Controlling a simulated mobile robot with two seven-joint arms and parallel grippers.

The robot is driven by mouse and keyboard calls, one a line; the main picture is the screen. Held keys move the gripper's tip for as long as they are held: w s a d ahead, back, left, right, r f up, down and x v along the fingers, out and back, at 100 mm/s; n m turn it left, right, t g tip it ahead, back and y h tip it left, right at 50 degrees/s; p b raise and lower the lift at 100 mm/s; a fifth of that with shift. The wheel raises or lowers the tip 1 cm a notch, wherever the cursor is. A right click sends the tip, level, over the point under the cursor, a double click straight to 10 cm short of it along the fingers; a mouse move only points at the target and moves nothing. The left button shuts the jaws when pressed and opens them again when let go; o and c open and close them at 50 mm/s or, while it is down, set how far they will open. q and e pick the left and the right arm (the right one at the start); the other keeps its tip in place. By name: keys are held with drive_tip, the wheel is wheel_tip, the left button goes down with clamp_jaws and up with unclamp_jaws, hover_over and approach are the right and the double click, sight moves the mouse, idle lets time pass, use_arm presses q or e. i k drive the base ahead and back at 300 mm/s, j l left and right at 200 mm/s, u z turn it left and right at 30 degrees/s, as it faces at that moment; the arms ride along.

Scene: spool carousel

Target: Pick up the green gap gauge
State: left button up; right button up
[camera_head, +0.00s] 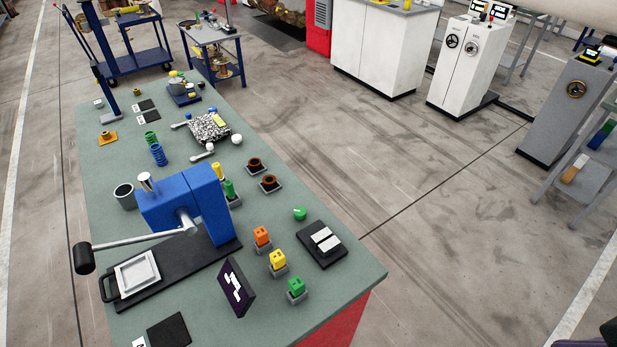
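Neither of my grippers can be made out in the head view.
A blue press (208,205) with a long lever stands left of the blocks. A dark purple panel (236,287) stands just left of the green block. A black pad with two pale bars (321,244) lies behind it. A green round piece (300,213) is farther back.

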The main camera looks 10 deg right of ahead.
sight(296, 287)
drive_tip(key=j+z, duration=0.45)
drive_tip(key=k+j+z, duration=0.1)
drive_tip(key=z, duration=0.4)
drive_tip(key=k+j+z, duration=0.15)
drive_tip(key=j+z, duration=0.3)
drive_tip(key=l, duration=0.1)
